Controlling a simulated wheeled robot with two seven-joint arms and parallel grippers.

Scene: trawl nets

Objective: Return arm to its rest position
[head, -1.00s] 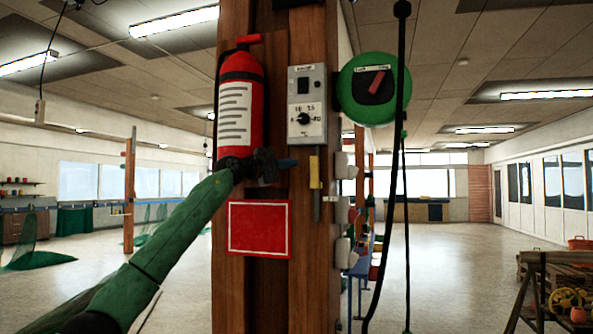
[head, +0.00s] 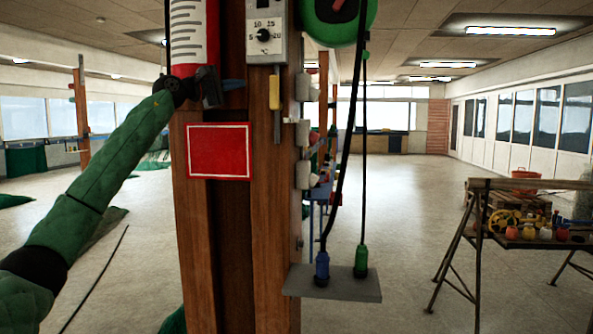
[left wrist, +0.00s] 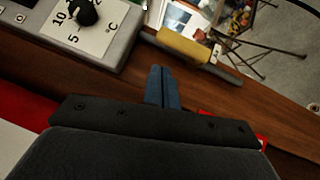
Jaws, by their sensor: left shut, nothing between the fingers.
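My left arm, in a green sleeve, reaches up from the lower left to the wooden post (head: 272,200) in the head view. My left gripper (head: 232,86) is in front of the post, below the red fire extinguisher (head: 190,35) and above a red plate with a pale border (head: 218,151). In the left wrist view its blue fingers (left wrist: 161,86) are together with nothing between them. They point toward a yellow-handled tool (left wrist: 184,46) on the post, apart from it as far as I can tell. My right gripper is not in view.
A grey dial box (head: 264,35) and a green reel (head: 338,18) are on the post. Cables hang to plugs at a small grey shelf (head: 332,283). A trestle table (head: 540,186) with floats stands at the right. The floor between is open.

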